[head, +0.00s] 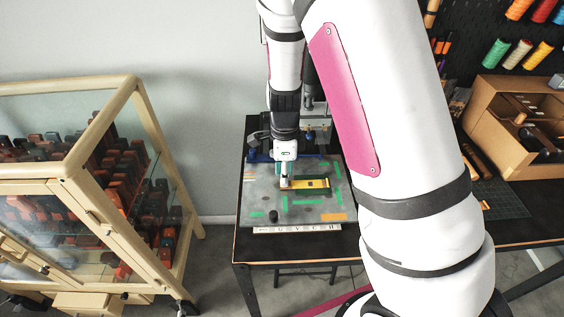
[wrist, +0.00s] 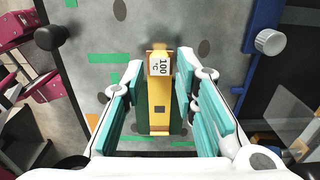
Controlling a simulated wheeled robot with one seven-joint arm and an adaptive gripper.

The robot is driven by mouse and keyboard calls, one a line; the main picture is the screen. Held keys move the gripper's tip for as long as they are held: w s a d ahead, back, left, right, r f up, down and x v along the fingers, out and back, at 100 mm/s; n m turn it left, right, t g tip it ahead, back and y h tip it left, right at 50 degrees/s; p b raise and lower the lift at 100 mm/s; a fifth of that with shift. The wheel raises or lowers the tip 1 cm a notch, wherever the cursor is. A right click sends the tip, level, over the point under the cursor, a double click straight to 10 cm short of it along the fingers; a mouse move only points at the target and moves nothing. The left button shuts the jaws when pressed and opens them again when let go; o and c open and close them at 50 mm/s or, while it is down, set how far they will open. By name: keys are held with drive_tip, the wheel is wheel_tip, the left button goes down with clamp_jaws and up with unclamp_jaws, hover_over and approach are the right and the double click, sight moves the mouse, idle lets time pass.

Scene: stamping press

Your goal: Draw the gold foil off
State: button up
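The gold foil is a narrow gold strip (wrist: 159,97) running lengthwise between my fingers in the wrist view. It lies over a dark green piece (wrist: 160,129) and has a small dark window. At its far end is a small white tag marked 100 °C (wrist: 160,66). In the head view the gold strip (head: 312,184) lies on the grey press bed. My gripper (wrist: 158,77) has teal finger pads standing apart on either side of the strip, with gaps visible at the tips. In the head view my gripper (head: 285,182) is low over the strip's left end.
A glass-sided wooden cabinet (head: 138,95) stands at the left. A wooden box (head: 483,90) and a green mat (head: 499,201) are on the bench at the right.

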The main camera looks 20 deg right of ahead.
wheel_tip(320, 180, down, 3)
drive_tip(key=shift+w+r+b, duration=0.1)
drive_tip(key=shift+w+b, duration=0.05)
drive_tip(key=shift+b, duration=0.5)
drive_tip(key=shift+s+r, duration=0.2)
drive_tip(key=shift+r, duration=0.05)
clamp_jaws()
drive_tip(key=shift+r+p, duration=0.15)
drive_tip(key=shift+p, duration=0.2)
drive_tip(key=shift+r+p, duration=0.3)
drive_tip(key=shift+r, duration=0.2)
drive_tip(key=shift+r+p, duration=0.85)
drive_tip(key=shift+r, duration=0.8)
